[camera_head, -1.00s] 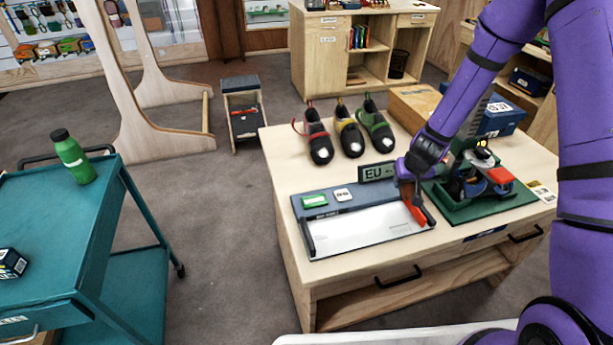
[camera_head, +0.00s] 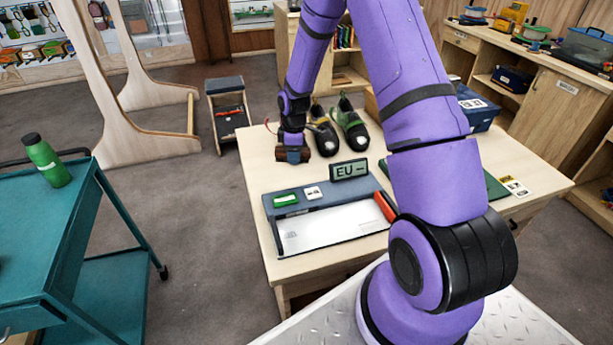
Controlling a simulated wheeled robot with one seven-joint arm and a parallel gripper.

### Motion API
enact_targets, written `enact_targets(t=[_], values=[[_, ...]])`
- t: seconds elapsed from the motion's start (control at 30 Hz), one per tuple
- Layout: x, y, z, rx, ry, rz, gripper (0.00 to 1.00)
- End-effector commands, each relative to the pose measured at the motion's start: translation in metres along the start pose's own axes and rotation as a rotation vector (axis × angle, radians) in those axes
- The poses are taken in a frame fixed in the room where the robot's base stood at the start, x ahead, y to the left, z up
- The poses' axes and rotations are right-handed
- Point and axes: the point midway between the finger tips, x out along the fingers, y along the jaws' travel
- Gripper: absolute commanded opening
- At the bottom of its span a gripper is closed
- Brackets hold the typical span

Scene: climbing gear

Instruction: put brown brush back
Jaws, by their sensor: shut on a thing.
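My gripper (camera_head: 293,153) is shut on a brown block-like thing, which looks like the brown brush (camera_head: 284,155). It is over the table's back left part, left of the climbing shoes. A black shoe with yellow (camera_head: 323,133) and a black shoe with green (camera_head: 351,124) stand just right of it. The red shoe is mostly hidden behind my gripper. I cannot tell whether the brush touches the tabletop.
My arm hides much of the table's right side. A teal cart (camera_head: 40,225) stands left.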

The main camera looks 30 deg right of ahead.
Motion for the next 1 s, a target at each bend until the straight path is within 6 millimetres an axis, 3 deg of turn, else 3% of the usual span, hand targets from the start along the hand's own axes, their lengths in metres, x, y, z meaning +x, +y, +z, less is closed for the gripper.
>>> enact_targets(t=[0.1,0.3,0.6,0.87,1.0], values=[[-0.004,0.015,0.027,-0.144,-0.047,-0.004,0.25],[-0.005,0.027,0.047,-0.267,-0.086,-0.004,0.25],[0.042,0.027,0.051,-0.277,-0.089,-0.004,0.25],[0.061,0.027,0.051,-0.275,-0.088,-0.003,0.25],[0.079,0.027,0.052,-0.275,-0.089,-0.005,0.25]])
